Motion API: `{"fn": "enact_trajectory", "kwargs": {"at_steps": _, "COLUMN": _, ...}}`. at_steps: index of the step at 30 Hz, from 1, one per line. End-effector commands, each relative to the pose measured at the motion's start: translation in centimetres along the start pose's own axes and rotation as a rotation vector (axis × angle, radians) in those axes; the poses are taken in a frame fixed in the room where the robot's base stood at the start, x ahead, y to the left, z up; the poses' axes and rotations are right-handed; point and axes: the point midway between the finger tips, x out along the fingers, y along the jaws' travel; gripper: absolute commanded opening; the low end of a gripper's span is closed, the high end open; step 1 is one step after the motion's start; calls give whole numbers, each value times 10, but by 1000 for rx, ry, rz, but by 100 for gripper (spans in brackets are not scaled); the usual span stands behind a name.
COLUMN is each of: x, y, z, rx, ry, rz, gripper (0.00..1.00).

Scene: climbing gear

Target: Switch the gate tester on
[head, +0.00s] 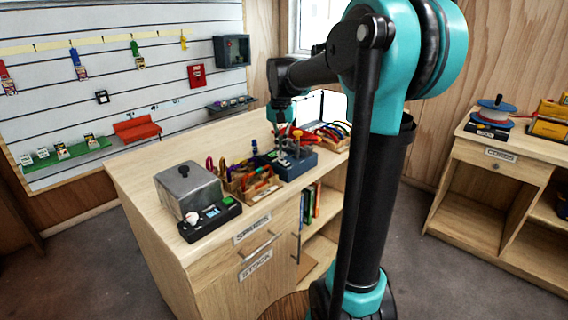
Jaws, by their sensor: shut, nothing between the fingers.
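A dark blue-grey device (295,167) with upright posts stands on the wooden counter towards its right end. It looks like the gate tester, but no label is readable. Its switch is too small to make out, so I cannot tell whether it is on or off. My gripper (282,138) points down over this device, near its posts. It is small in the picture and looks shut and empty. I cannot tell whether it touches the device.
On the counter (140,172) are a grey lidded box (187,188), a black device with a small screen (210,213), a wooden organiser (258,186) with tools, and coloured loops (330,135). A wall panel (100,75) holds gear. A second bench (515,145) stands right.

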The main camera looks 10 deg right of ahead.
Motion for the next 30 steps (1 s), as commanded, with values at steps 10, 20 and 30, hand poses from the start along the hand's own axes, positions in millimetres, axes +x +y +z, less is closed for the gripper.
{"fn": "enact_trajectory", "kwargs": {"at_steps": 10, "x": 5, "y": 0, "z": 0, "rx": 0, "ry": 0, "rz": 0, "gripper": 0}}
{"fn": "enact_trajectory", "kwargs": {"at_steps": 20, "x": 9, "y": 0, "z": 0, "rx": 0, "ry": 0, "rz": 0, "gripper": 0}}
{"fn": "enact_trajectory", "kwargs": {"at_steps": 30, "x": 14, "y": 0, "z": 0, "rx": 0, "ry": 0, "rz": 0, "gripper": 0}}
